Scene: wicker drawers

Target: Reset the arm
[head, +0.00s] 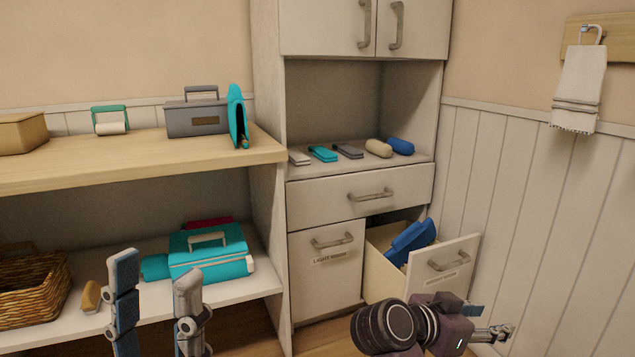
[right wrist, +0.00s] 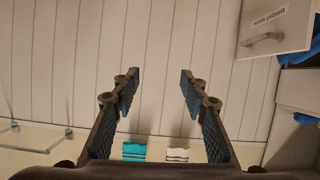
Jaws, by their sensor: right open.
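My left gripper (head: 155,290) is at the lower left of the head view, its two fingers pointing up and spread with nothing between them. It is in front of the low shelf. My right gripper (head: 492,333) is at the lower right, in front of the open drawer, and points right toward the panelled wall. In the right wrist view its fingers (right wrist: 160,84) are wide apart and empty, with white wall panelling behind them. The right arm's dark wrist partly covers the lower edge of the drawer front in the head view.
The open drawer (head: 450,262) juts out with blue items (head: 412,240) in it; its labelled front shows in the right wrist view (right wrist: 272,30). The left drawer (head: 325,276) is shut. A wicker basket (head: 33,296) and a teal case (head: 212,258) stand on the low shelf.

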